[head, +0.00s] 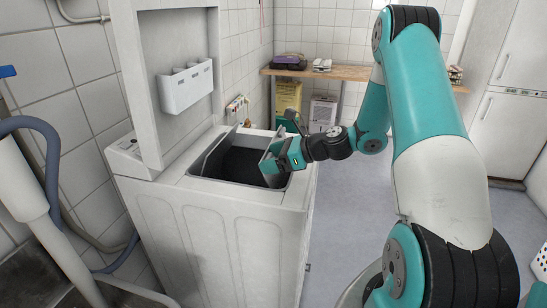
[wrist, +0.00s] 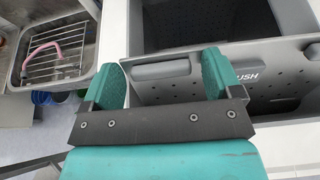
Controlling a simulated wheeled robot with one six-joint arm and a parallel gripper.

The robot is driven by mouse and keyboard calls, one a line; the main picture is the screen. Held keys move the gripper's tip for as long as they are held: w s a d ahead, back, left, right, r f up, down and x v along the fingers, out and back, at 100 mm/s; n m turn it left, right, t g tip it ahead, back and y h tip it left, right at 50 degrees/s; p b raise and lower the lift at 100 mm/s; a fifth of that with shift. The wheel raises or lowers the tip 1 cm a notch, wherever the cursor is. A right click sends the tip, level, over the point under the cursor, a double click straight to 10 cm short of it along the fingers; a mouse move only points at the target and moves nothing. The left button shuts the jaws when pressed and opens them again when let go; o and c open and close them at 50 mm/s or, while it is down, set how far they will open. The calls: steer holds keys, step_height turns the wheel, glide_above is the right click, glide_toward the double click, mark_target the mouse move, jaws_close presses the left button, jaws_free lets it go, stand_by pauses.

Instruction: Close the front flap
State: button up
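The top-loading washer (head: 215,225) stands with its lid (head: 185,40) raised and its top opening uncovered. Inside is the dark drum (head: 240,163). A grey perforated flap marked "PUSH" (wrist: 225,85) stands open at the opening's edge in the wrist view; it looks like the front flap, on the side away from the lid. Another grey flap (head: 213,153) stands up on the lid side. My gripper (head: 272,160) is at the front flap's edge. In the wrist view my gripper (wrist: 164,82) has its fingers wide apart, either side of a grey tab (wrist: 160,68); I cannot tell whether they touch it.
A wooden counter (head: 345,73) with small items stands at the back, with yellow and white containers beneath. A fridge (head: 508,95) is at the right. Grey floor (head: 325,215) is clear right of the washer. A sink with a wire rack (wrist: 58,52) shows in the wrist view.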

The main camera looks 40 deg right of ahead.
steer(key=c, duration=1)
steer(key=shift+c, duration=0.2)
